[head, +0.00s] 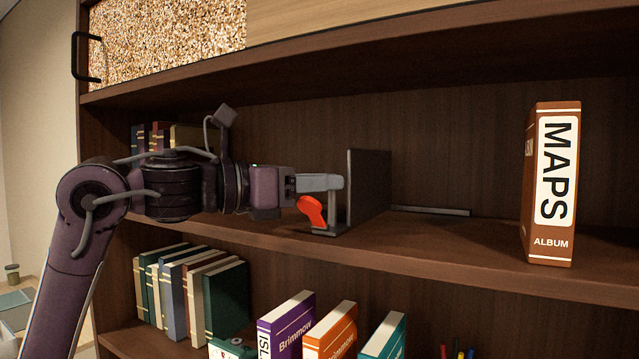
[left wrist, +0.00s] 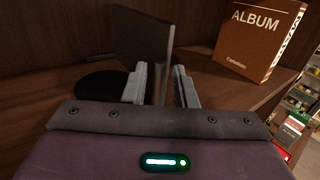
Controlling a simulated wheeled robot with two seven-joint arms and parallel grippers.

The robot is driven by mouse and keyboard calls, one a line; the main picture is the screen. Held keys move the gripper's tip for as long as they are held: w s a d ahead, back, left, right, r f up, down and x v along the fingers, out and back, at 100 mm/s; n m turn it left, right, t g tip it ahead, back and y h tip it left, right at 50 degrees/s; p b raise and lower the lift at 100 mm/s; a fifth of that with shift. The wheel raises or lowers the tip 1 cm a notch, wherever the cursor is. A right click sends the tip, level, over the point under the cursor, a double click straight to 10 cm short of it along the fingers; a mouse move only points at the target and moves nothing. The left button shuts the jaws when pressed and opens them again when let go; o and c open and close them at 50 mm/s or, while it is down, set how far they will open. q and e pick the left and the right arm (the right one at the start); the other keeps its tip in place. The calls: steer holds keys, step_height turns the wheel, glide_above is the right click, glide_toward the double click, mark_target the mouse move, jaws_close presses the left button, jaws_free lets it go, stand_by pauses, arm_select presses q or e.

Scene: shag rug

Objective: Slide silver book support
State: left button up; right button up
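The silver book support has a tall dark upright plate (head: 368,187) standing on the middle shelf, with a grey foot at its near edge. A red tab (head: 312,211) shows at its foot, under my left gripper. My left gripper (head: 332,183) reaches in from the left at the plate's near edge. In the left wrist view, the two pale fingers (left wrist: 162,86) stand apart on either side of the support's grey upright edge (left wrist: 163,66). Narrow gaps seem to show beside that edge, so the fingers look open around it. My right gripper is not in view.
A brown MAPS album (head: 552,190) stands upright to the right on the same shelf (head: 450,245). A grey strip (head: 430,211) lies along the shelf's back. Between plate and album the shelf is clear. Books (head: 200,290) fill the shelf below; others (head: 165,137) stand behind my left arm.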

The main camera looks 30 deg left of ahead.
arm_select(q)
steer(key=shift+o, duration=0.6)
steer(key=shift+d, duration=0.1)
steer(key=shift+s+a+f, duration=0.1)
steer(key=shift+s+a, duration=0.1)
steer(key=shift+a, duration=0.05)
steer(key=b+v, duration=0.3)
steer(key=v, duration=0.4)
